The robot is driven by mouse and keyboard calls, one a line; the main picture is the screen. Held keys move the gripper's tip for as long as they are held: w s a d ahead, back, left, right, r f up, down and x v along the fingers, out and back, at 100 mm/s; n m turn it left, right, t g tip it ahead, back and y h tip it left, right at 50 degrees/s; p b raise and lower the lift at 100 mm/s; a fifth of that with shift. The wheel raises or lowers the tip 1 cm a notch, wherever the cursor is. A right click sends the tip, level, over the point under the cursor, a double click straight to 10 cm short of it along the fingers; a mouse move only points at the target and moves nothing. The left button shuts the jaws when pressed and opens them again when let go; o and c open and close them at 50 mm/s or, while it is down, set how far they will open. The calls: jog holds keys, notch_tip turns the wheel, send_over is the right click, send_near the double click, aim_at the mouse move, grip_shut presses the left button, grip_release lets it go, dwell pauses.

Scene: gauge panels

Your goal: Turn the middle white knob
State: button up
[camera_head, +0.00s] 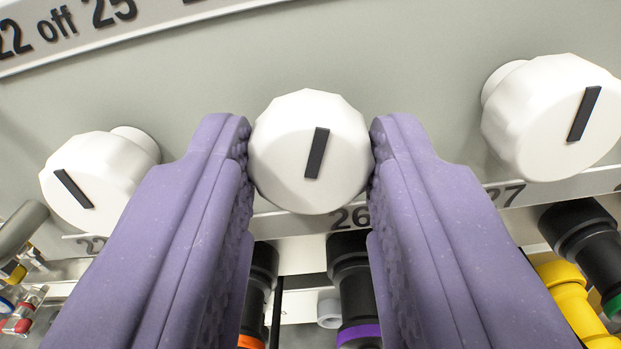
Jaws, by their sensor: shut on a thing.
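The middle white knob (280,150) sits on the grey panel at the centre of the view. Its black pointer mark is nearly upright, with its top leaning a little to the right. My gripper (311,152) has purple padded fingers, one on each side of this knob. Both fingertips touch the knob's rim, so the gripper is shut on it. The knob's shaft is hidden behind its face.
Other white knobs stand on the panel at left (98,180) and right (552,118). Black hose fittings (352,285) hang below the panel's lower edge, with a yellow fitting (572,295) at the right. A label strip (130,25) runs across the upper left.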

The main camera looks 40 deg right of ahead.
jog(key=shift+m+b, duration=1.55)
jog(key=shift+m, duration=0.75)
jog(key=o, duration=1)
jog(key=shift+o, duration=0.2)
jog(key=p+v, duration=0.1)
jog(key=v, duration=0.7)
jog(key=shift+w, duration=0.1)
